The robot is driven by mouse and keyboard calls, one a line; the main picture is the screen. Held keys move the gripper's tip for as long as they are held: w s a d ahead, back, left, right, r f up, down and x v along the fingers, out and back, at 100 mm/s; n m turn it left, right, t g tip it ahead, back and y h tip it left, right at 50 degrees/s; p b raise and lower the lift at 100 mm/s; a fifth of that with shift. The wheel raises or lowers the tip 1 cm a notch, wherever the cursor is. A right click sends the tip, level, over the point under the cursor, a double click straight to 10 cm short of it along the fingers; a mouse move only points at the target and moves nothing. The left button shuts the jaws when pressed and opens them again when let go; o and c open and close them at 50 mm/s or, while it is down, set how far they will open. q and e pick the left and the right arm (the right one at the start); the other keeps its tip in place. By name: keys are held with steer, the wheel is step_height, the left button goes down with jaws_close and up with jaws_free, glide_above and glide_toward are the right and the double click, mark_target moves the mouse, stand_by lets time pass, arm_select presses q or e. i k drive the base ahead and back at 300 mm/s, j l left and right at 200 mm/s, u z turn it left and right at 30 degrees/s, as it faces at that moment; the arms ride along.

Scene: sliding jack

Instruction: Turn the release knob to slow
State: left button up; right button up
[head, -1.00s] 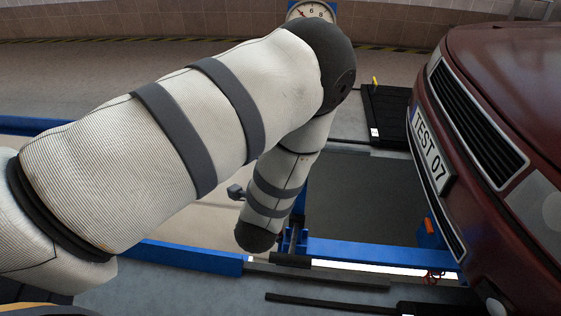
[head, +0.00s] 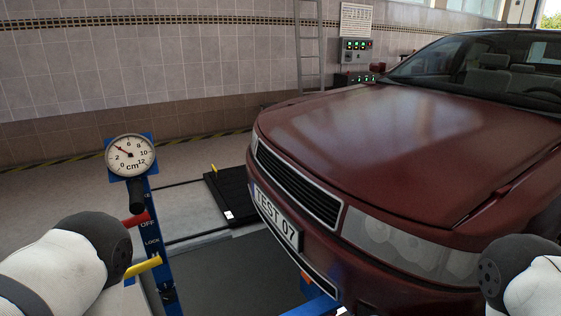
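A blue column (head: 168,262) stands at the left with a round dial in cm (head: 130,155) on top. Below the dial is a black cylindrical handle or knob (head: 136,195); I cannot tell if it is the release knob. A red lever (head: 135,219) and a yellow lever (head: 143,267) stick out to the left of the column. Labels OFF and LOCK show; no "slow" marking is readable. Part of my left arm is at the lower left, close to the levers and hiding what is behind it. Part of my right arm is at the lower right. Neither gripper is in view.
A dark red car (head: 385,140) with plate TEST 07 (head: 277,217) fills the right side. A black platform (head: 230,195) lies on the floor between column and car. A ladder (head: 309,45) and a control box (head: 357,50) are at the back wall.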

mark_target(167, 296)
steer(key=j+u, duration=0.1)
steer(key=u, duration=0.25)
steer(key=i+j+u, duration=0.1)
steer(key=u, duration=0.25)
steer(key=j+u, duration=0.1)
steer(key=u, duration=0.25)
steer(key=i, duration=0.05)
